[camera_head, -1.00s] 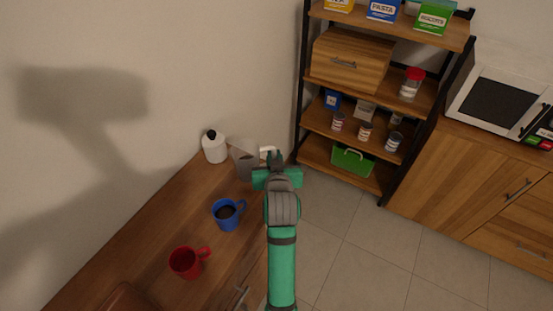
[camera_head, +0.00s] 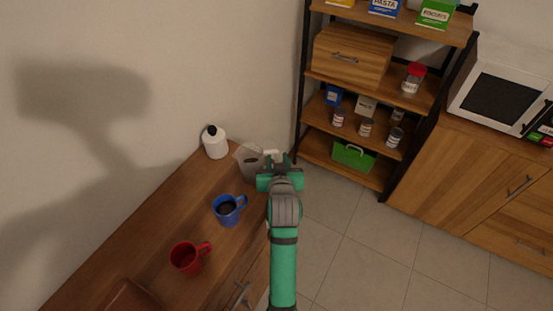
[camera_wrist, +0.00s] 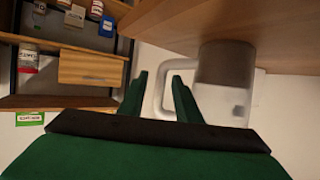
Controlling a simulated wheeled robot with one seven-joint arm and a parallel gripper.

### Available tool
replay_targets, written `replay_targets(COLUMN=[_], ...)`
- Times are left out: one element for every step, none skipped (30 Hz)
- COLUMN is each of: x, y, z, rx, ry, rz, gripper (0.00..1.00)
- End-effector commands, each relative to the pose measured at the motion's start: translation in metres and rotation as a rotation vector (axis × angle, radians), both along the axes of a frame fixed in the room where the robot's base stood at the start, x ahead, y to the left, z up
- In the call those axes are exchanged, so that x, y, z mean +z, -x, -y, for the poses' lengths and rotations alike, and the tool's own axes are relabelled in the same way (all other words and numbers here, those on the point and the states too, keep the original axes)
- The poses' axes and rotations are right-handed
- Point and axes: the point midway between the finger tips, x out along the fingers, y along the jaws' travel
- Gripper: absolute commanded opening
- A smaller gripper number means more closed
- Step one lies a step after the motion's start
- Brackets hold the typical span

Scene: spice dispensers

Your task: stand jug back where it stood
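The jug (camera_head: 249,165) is clear, with dark liquid in it. It looks upright on the far right corner of the wooden counter (camera_head: 160,215). In the wrist view, which is roughly upside down, the jug (camera_wrist: 228,85) has its base against the counter, and its pale handle (camera_wrist: 158,95) points toward my gripper. My gripper (camera_head: 279,165) is at the jug's right side. In the wrist view its green fingers (camera_wrist: 160,95) stand apart, with the handle's outer bar between them and gaps showing.
A white bottle (camera_head: 214,144) with a black cap stands behind-left of the jug. A blue mug (camera_head: 229,210) with dark liquid and a red mug (camera_head: 186,257) stand nearer on the counter. A shelf rack (camera_head: 350,115) stands to the right. Floor between is clear.

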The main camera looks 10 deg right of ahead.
Motion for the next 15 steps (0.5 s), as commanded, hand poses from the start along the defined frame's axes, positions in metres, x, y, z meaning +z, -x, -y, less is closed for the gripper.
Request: replay_targets(x=[0.0,0.0,0.0,0.0,0.0,0.001,0.001,0.003,0.004,0.005,0.005,0.007,0.009,0.011,0.014], y=[0.0,0.0,0.0,0.0,0.0,0.0,0.0,0.0,0.001,0.003,0.006,0.011,0.015,0.02,0.027], z=[0.0,0.0,0.0,-0.001,-0.001,-0.001,-0.001,-0.001,-0.001,-0.001,-0.001,-0.001,-0.001,-0.001,-0.002], rx=[0.0,0.001,0.001,0.001,0.001,0.001,0.001,0.001,0.001,0.001,0.001,0.001,0.001,0.001,0.001], ry=[0.0,0.0,0.0,0.0,0.0,0.0,0.0,0.001,0.0,0.0,0.0,0.0,0.0,0.0,0.0], rz=[0.0,0.0,0.0,0.0,0.0,0.0,0.001,0.001,0.002,0.001,0.001,0.0,0.002,0.002,0.002], gripper=[0.3,0.3,0.3,0.3,0.3,0.3,0.3,0.3,0.3,0.3,0.3,0.3,0.3,0.3,0.3])
